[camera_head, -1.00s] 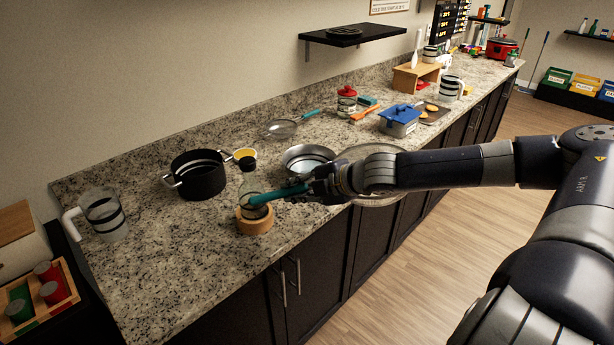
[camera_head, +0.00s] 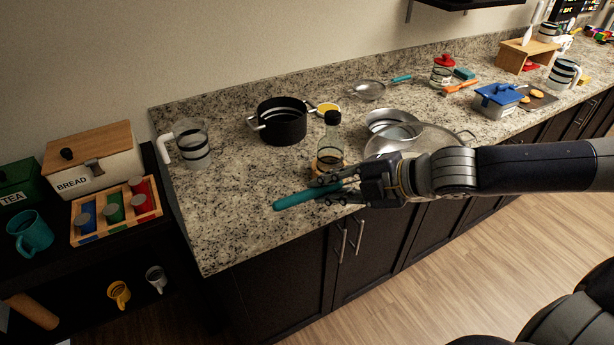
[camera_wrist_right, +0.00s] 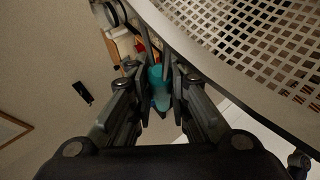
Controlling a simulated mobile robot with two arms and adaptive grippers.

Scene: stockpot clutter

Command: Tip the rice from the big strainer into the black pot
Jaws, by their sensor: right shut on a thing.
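My right gripper (camera_head: 345,187) is shut on the teal handle (camera_head: 295,199) of the big strainer (camera_head: 438,140). The wrist view shows the handle (camera_wrist_right: 157,88) between the fingers and the perforated basket (camera_wrist_right: 255,40) at upper right. In the head view the wide silvery basket is partly hidden by my wrist and overlaps a metal bowl. It looks roughly level; I cannot make out the rice. The black pot (camera_head: 281,128), with two side handles, stands upright on the counter, left of and behind the gripper, apart from the strainer. My left gripper is not in view.
The metal bowl (camera_head: 386,115), a yellow-rimmed cup (camera_head: 327,108) and a small strainer (camera_head: 368,91) are behind. A clear jug (camera_head: 192,146) stands left. The counter's front left is clear.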

